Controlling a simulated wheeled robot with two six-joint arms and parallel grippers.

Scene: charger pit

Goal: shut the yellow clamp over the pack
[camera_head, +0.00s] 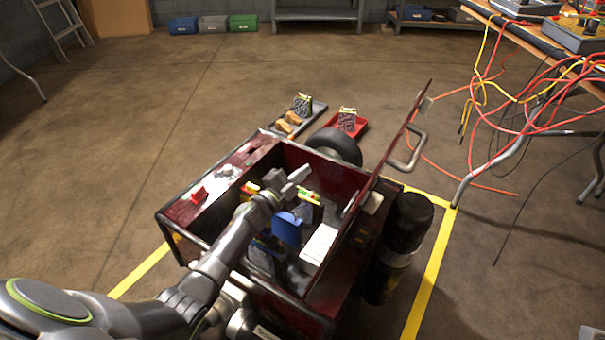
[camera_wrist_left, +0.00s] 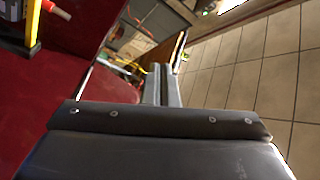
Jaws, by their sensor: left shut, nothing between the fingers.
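A dark red cart (camera_head: 172,218) stands open on the floor. Inside it a pack with a yellow-green top (camera_head: 310,197) stands right of my left gripper, its lower part hidden. A small yellow part with red, seemingly the yellow clamp (camera_head: 249,187), shows left of the gripper, partly hidden by my arm. In the left wrist view a yellow bar (camera_wrist_left: 36,27) stands up at the upper left, apart from my fingers. I cannot tell the clamp's angle. My left gripper (camera_head: 298,175) is shut and empty above the bay; its fingers show in the wrist view (camera_wrist_left: 163,82). My right gripper is not in view.
A raised lid (camera_head: 390,150) bounds the bay on the right. A blue part (camera_head: 287,229) and a white box (camera_head: 319,244) sit inside the cart. A red tray (camera_head: 361,130) and a grey tray (camera_head: 314,117) lie behind. Loose cables (camera_head: 480,100) hang at the right.

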